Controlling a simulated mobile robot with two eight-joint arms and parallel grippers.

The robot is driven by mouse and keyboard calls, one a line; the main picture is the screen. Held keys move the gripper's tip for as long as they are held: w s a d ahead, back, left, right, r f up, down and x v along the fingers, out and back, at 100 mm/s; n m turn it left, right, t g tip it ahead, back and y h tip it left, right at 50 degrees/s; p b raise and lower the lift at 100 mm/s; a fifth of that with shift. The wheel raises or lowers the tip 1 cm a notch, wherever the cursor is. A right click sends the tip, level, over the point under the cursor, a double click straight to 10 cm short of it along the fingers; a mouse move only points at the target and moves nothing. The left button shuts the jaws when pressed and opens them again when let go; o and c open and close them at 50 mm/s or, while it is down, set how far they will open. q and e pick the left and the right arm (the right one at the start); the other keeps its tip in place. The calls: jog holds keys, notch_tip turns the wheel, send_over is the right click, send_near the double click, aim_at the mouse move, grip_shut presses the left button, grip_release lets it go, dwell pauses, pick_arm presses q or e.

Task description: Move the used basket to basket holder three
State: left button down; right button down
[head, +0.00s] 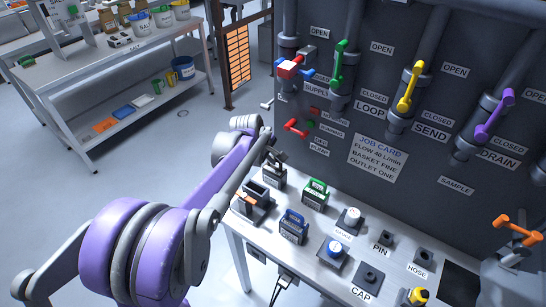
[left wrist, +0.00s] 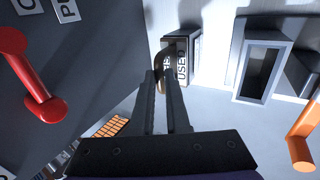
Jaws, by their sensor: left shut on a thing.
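The used basket (left wrist: 183,60) is a dark block with a white "USED" label and a brown handle, near the top middle in the left wrist view. In the head view it is a small dark block (head: 273,174) at the table's back left. My left gripper (left wrist: 168,75) is shut on its handle; the gripper tip also shows in the head view (head: 275,156). I cannot tell whether the basket touches the table. An open-topped dark grey box (left wrist: 262,70) stands to its right in the wrist view. No label for basket holder three is readable. My right gripper is not in view.
A green-handled basket (head: 314,194) and a blue-handled basket (head: 291,227) stand on the white table. Knobs and sockets stand to their right. The grey panel (head: 370,110) with pipes and coloured valve handles rises behind. A red handle (left wrist: 38,92) projects near my gripper.

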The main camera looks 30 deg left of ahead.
pick_arm(q)
jog(key=shift+f, duration=0.2)
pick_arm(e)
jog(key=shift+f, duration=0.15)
pick_arm(q)
jog(key=shift+c, duration=1.8)
grip_release()
jog(key=p+v, duration=0.2)
jog(key=v, duration=0.4)
jog(key=shift+p, duration=0.4)
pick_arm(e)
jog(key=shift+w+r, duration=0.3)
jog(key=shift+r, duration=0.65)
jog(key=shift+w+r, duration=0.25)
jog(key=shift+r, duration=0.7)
pick_arm(q)
jog(key=v, duration=1.1)
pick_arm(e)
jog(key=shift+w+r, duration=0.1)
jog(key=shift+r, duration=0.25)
pick_arm(q)
jog(key=shift+d, duration=0.1)
